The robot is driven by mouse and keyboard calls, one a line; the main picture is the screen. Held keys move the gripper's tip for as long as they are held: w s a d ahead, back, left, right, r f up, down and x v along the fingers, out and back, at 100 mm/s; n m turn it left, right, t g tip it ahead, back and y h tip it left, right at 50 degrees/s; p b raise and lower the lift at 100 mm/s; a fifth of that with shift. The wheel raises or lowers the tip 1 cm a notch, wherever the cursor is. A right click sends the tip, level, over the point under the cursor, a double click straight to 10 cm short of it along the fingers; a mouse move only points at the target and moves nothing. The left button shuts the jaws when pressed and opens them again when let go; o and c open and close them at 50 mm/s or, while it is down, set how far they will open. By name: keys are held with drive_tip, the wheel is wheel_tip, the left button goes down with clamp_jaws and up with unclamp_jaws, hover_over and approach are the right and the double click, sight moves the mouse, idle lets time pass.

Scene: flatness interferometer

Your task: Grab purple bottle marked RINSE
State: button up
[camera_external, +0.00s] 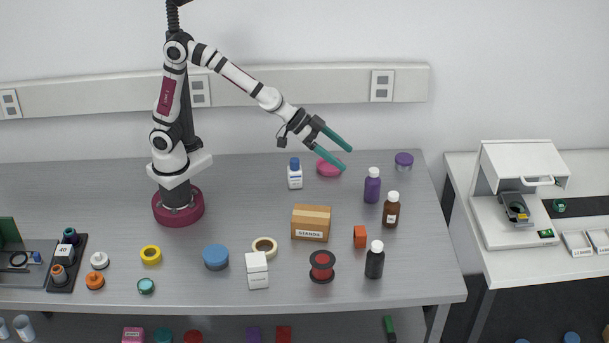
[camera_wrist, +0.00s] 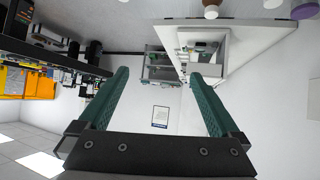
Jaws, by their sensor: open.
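A purple bottle (camera_external: 372,186) with a white cap stands upright toward the right of the grey table in the external view. I cannot read its label. My gripper (camera_external: 348,159) is open and empty, above the table, up and left of the purple bottle in the picture and apart from it. In the wrist view, the teal fingers of my gripper (camera_wrist: 160,75) are spread wide with nothing between them. A purple thing (camera_wrist: 304,10) is cut off at the top right of that view, and I cannot tell whether it is the bottle.
A brown bottle (camera_external: 391,210) stands close to the purple one, and a purple-lidded jar (camera_external: 403,161) is behind it. A pink dish (camera_external: 329,168) lies under the fingers. A white bottle with a blue cap (camera_external: 294,174) and a cardboard box (camera_external: 311,223) are to the left.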

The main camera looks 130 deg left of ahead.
sight(366, 184)
drive_tip(key=s+a+f+n+g+y, duration=0.2)
drive_tip(key=s+a+f+n+y, duration=0.15)
drive_tip(key=a, duration=0.65)
drive_tip(key=s+a+f+n+g+y, duration=0.2)
drive_tip(key=a+n+y, duration=0.15)
drive_tip(key=a, duration=0.55)
drive_tip(key=f, duration=1.9)
drive_tip(key=shift+w+f, duration=0.15)
drive_tip(key=shift+w, duration=0.05)
drive_tip(key=shift+t, duration=0.3)
drive_tip(key=x, duration=0.7)
drive_tip(key=shift+s+f, duration=0.1)
drive_tip(key=shift+f, duration=0.1)
clamp_jaws()
